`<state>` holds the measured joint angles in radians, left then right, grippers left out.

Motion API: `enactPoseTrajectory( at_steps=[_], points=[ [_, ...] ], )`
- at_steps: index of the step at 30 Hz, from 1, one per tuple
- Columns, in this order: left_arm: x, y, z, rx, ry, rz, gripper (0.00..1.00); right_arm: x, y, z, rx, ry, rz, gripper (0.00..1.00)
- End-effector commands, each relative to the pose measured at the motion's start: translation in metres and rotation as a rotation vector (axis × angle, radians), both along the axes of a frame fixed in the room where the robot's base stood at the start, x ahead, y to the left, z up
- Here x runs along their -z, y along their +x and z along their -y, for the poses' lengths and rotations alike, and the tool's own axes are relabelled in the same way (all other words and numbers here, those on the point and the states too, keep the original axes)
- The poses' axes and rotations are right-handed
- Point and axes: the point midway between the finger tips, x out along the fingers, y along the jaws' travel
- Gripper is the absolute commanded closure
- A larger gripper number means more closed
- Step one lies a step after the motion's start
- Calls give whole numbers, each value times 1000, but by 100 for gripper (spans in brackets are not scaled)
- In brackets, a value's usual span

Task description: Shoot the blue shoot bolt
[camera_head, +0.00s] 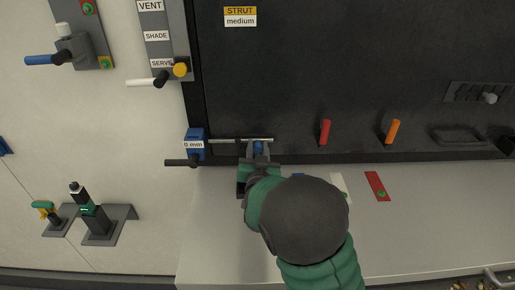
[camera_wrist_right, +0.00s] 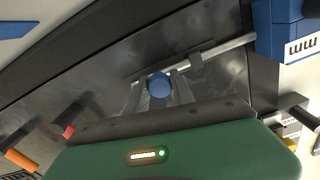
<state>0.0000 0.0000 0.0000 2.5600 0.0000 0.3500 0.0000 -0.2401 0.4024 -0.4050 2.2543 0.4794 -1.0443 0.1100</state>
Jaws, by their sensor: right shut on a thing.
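The blue shoot bolt shows as a metal rod with a blue knob (camera_head: 259,147) low on the dark panel. The knob also shows in the right wrist view (camera_wrist_right: 159,85). The rod (camera_wrist_right: 222,48) runs toward a blue block (camera_head: 195,143) labelled "0 mm" at the left; in the wrist view this block (camera_wrist_right: 285,30) is at the upper right. My right gripper (camera_head: 258,152) is shut on the blue knob, with a finger on each side of it. My arm and hand hide the ledge below. My left gripper is not in view.
A red handle (camera_head: 325,132) and an orange handle (camera_head: 393,131) stand out from the panel to the right. A dark lever (camera_head: 181,162) is under the blue block. A red plate (camera_head: 377,186) lies on the pale ledge (camera_head: 430,215), which is mostly clear.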

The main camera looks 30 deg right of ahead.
Motion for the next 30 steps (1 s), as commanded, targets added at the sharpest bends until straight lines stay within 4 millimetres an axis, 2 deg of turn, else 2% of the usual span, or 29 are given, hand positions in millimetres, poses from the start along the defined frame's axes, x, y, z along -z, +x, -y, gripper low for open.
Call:
enactPoseTrajectory(
  at_steps=[3, 10, 19, 20, 21, 24, 30],
  points=[
    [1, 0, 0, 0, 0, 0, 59, 4, 2, -5, -3, 4, -8, 100],
    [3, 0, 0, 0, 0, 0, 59, 4, 20, -34, -5, 3, -9, 100],
    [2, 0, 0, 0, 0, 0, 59, 5, 21, -37, -7, 4, -10, 100],
    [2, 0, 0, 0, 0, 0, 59, 5, 21, -38, -7, 4, -10, 67],
    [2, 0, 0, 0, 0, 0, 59, 5, 21, -37, -6, 4, -10, 62],
    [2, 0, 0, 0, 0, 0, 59, 3, 21, -36, -5, 3, -8, 49],
    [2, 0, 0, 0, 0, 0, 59, 1, 20, -35, -3, 1, -4, 49]
  ],
)
